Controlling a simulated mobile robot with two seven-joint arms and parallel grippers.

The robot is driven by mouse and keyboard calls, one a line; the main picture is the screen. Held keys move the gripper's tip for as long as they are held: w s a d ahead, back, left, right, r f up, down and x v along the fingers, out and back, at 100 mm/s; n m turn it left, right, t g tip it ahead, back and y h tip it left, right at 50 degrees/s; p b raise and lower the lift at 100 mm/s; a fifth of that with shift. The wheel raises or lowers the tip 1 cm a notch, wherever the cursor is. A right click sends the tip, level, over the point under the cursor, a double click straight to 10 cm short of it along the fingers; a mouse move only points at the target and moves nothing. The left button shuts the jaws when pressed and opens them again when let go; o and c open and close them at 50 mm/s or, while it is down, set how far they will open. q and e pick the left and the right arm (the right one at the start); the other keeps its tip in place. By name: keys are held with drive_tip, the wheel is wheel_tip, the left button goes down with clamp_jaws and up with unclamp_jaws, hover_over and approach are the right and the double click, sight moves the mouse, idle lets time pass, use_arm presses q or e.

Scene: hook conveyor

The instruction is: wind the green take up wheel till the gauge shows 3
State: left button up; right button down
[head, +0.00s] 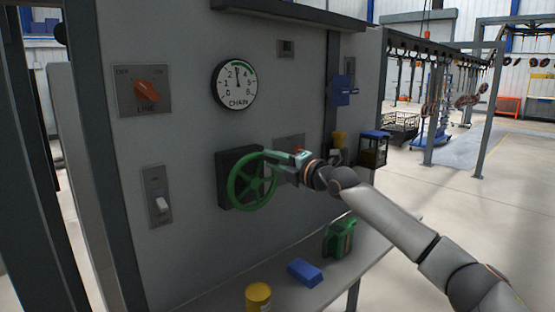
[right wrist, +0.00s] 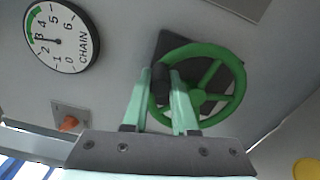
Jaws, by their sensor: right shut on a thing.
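The green take-up wheel (head: 252,182) is mounted on a dark plate on the grey panel. In the right wrist view the wheel (right wrist: 225,98) shows with a dark handle knob (right wrist: 160,72) at its rim. My right gripper (head: 300,160) is shut on this knob, at the upper right of the wheel in the head view; its fingers (right wrist: 160,82) are either side of the knob. The round CHAIN gauge (head: 235,85) is above the wheel, its needle pointing nearly straight up, about at 3, near the start of the green band. My left gripper is out of view.
An orange rotary switch (head: 147,90) and a white toggle (head: 161,204) are left on the panel. Open floor lies to the right.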

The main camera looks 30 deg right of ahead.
drive_tip(key=shift+s+a+r+n+p, duration=0.1)
drive_tip(key=shift+a+r+n+p, duration=0.15)
drive_tip(key=shift+a+n+p, duration=0.25)
drive_tip(key=c, duration=0.7)
unclamp_jaws()
drive_tip(key=shift+f, duration=0.1)
drive_tip(key=shift+d, duration=0.1)
drive_tip(key=shift+s+d+f+b, duration=0.15)
drive_tip(key=shift+s+b, duration=0.15)
drive_tip(key=shift+s, duration=0.2)
drive_tip(key=b+v, duration=0.2)
drive_tip(key=v, duration=0.9)
drive_tip(key=shift+s+r, duration=0.25)
